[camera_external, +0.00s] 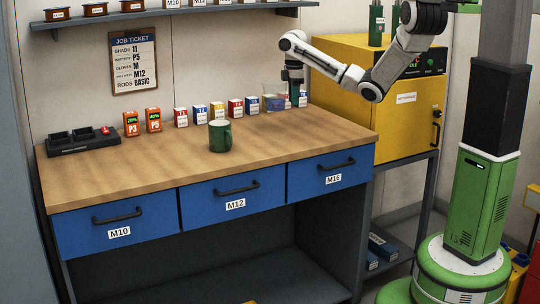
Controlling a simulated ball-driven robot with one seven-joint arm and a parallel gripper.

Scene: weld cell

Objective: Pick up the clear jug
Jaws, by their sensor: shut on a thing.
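The clear jug (273,91) is a see-through vessel near the back right of the wooden workbench top (150,175). It is faint against the small boxes behind it. My gripper (290,95) points down at the jug's right side and is shut on it. The fingertips are small and partly hidden. I cannot tell whether the jug touches the bench or is slightly above it.
A dark green mug (219,137) stands left of the jug. A row of small boxes (217,112) lines the back, with battery boxes (131,123) and a black charger (84,141) farther left. A yellow cabinet (400,118) stands right. The front of the bench is clear.

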